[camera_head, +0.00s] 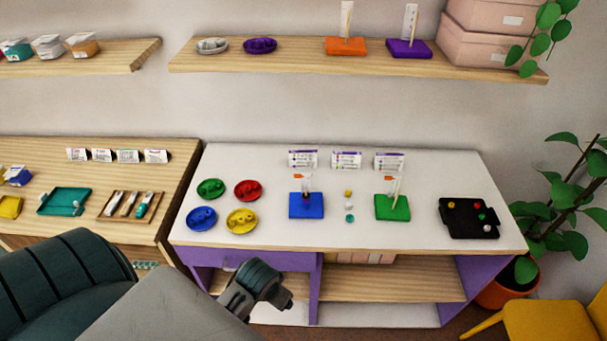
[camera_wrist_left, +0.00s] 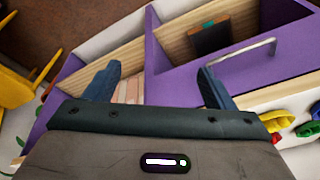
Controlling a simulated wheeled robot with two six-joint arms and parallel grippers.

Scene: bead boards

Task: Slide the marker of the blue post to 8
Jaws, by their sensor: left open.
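The blue post's base (camera_head: 306,206) stands on the white tabletop, left of the middle. A thin upright rises from it, with a small orange marker (camera_head: 298,178) near the top and a dark band lower down. Its scale numbers are too small to read. My left gripper (camera_head: 280,297) is below and in front of the table edge, apart from the post. In the left wrist view its two fingers are spread, with nothing between them (camera_wrist_left: 157,86). The blue post is not visible there. My right gripper is not in view.
The green post (camera_head: 392,208) stands to the right, with several small beads between the posts. Coloured dishes (camera_head: 242,220) lie left; a black board (camera_head: 468,218) lies right. Printed cards (camera_head: 346,160) stand behind. The purple table front has a drawer handle (camera_wrist_left: 240,52).

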